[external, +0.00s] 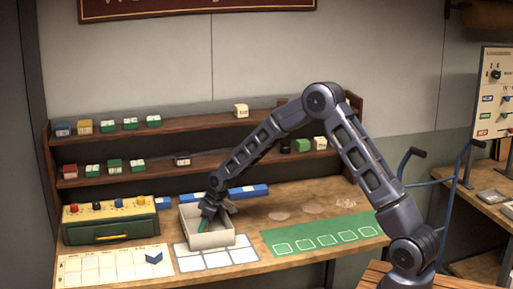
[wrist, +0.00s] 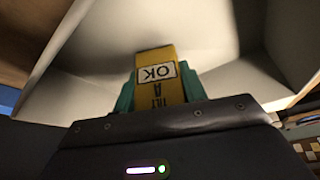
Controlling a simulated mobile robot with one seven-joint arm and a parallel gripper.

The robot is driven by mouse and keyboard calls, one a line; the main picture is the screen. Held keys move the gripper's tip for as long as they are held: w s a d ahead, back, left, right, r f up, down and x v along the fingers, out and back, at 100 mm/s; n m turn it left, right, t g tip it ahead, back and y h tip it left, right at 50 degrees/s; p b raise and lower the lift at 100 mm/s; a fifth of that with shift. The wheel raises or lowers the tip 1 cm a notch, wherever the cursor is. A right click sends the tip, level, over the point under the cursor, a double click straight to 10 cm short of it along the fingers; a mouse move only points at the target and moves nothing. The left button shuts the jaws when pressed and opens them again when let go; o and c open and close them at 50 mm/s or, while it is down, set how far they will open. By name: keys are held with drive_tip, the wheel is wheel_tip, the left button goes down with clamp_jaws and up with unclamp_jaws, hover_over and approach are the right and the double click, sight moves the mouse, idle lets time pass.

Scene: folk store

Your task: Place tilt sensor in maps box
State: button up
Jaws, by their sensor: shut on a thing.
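The tilt sensor (wrist: 156,60) is a yellow block whose label reads "OK" and "TILT A", upside down in the wrist view. My gripper (wrist: 158,88) is shut on it, with a teal finger on each side. In the external view my gripper (external: 206,221) points down inside a pale open box (external: 213,241) on the workbench. The pale inner walls of the box also surround the sensor in the wrist view (wrist: 85,80). No maps label is readable on the box. In the external view the sensor is hidden, and I cannot tell whether it touches the box floor.
A yellow-and-green case (external: 110,224) with coloured knobs stands left of the box. A white grid card (external: 216,255) lies in front, and a green mat (external: 322,236) lies to the right. Blue blocks (external: 247,192) are behind. Shelves (external: 135,172) with small boxes stand along the wall.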

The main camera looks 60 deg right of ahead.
drive_tip(key=o, duration=1)
drive_tip(key=shift+f, duration=0.1)
drive_tip(key=v, duration=1.2)
drive_tip(key=s+a+r+m+h, duration=0.1)
drive_tip(key=s+a+r, duration=0.2)
drive_tip(key=s+r, duration=0.85)
drive_tip(key=s+a+r+m+h, duration=0.1)
drive_tip(key=s+a+r, duration=0.2)
drive_tip(key=s+r, duration=0.8)
drive_tip(key=shift+s+a+f+m, duration=0.1)
drive_tip(key=shift+s+f+m, duration=0.25)
drive_tip(key=shift+s, duration=4.6)
drive_tip(key=shift+s+a+f+m, duration=0.15)
drive_tip(key=shift+s+m, duration=0.3)
drive_tip(key=shift+s, duration=4.45)
drive_tip(key=shift+s+a+f+m, duration=0.1)
drive_tip(key=shift+s+f+m, duration=0.25)
drive_tip(key=shift+s, duration=4.6)
